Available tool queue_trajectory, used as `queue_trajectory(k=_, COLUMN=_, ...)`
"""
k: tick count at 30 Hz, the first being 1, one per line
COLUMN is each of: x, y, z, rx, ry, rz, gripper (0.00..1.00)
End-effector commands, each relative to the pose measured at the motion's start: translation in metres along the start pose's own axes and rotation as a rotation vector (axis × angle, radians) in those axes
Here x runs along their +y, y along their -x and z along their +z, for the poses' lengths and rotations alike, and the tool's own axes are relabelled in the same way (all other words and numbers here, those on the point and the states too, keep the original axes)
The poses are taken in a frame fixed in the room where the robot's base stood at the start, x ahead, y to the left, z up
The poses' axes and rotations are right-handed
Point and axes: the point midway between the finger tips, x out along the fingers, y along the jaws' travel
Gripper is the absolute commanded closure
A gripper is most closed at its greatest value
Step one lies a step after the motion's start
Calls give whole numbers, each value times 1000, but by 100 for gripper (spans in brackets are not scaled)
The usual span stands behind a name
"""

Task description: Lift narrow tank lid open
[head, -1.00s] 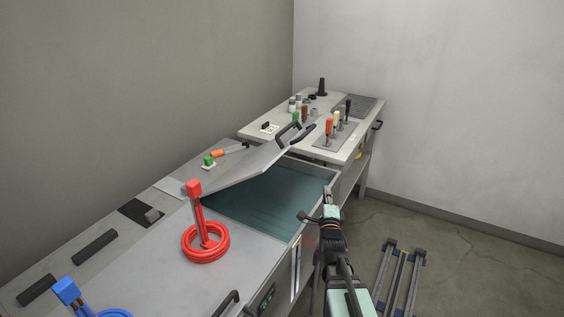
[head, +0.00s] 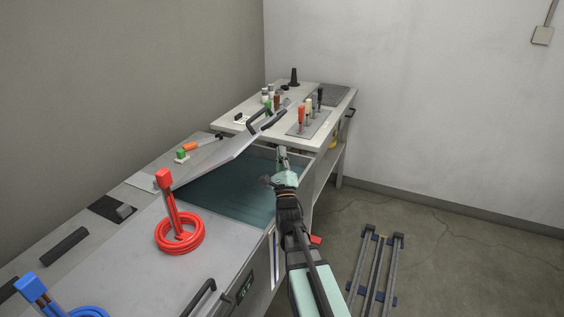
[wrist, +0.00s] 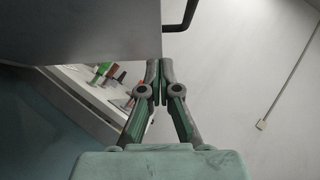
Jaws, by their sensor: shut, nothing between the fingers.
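The narrow tank lid (head: 220,160) is a grey panel with a black handle (head: 262,119). It stands tilted partly open over the narrow tank (head: 238,195), whose teal inside shows. In the wrist view the lid (wrist: 85,30) fills the upper left and its handle (wrist: 181,18) shows at the top. My gripper (head: 281,150) is over the tank's right side, by the lid's raised edge. In the wrist view my gripper (wrist: 159,62) is shut and empty, its tips close to the lid's lower corner. I cannot tell whether they touch it.
A red cable coil (head: 180,238) with an upright red end lies on the nearer closed lid (head: 130,260); a blue coil (head: 85,311) is at lower left. The rear bench (head: 232,127) carries bottles and upright tools. Floor rails (head: 376,270) lie on the right.

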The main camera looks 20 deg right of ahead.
Motion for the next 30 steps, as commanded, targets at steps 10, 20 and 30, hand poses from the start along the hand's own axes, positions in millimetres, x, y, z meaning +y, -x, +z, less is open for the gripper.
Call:
queue_trajectory(k=10, x=-2, y=-58, z=19, rx=0, ry=0, rz=1, gripper=100)
queue_trajectory(k=20, x=0, y=-66, z=28, rx=2, ry=1, rz=2, gripper=100)
queue_trajectory(k=30, x=0, y=-69, z=31, rx=0, ry=6, rz=6, gripper=100)
